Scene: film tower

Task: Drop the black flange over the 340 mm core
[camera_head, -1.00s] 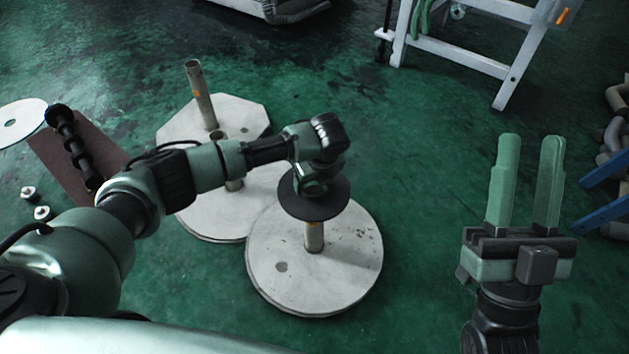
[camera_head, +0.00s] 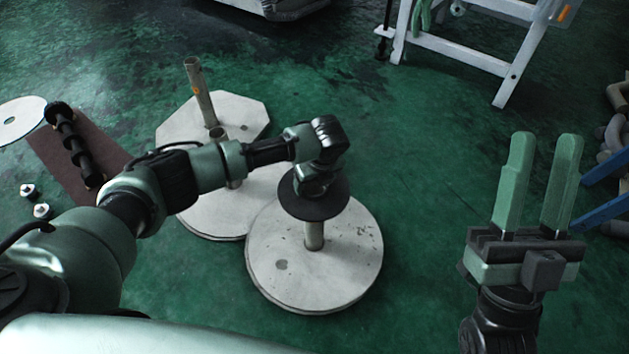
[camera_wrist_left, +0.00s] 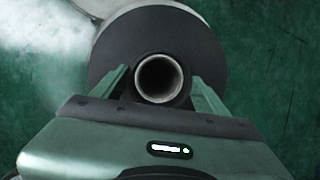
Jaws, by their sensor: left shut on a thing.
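The black flange (camera_head: 335,205) is a dark disc with a raised hub. My left gripper (camera_head: 314,183) is shut on the flange's hub and holds the disc roughly level. A metal core (camera_head: 314,236) stands upright on a round pale plate (camera_head: 350,262), directly below the flange in the head view. The core's top is hidden by the disc. In the left wrist view, the fingers flank the hub, and a pale ring (camera_wrist_left: 159,79) shows inside its bore; I cannot tell whether the core has entered it. My right gripper (camera_head: 545,138) is open and empty.
A brown board (camera_head: 52,160) with a black ribbed rod (camera_head: 72,145) lies left. A white stand (camera_head: 465,62) is at the back. Green floor is clear between.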

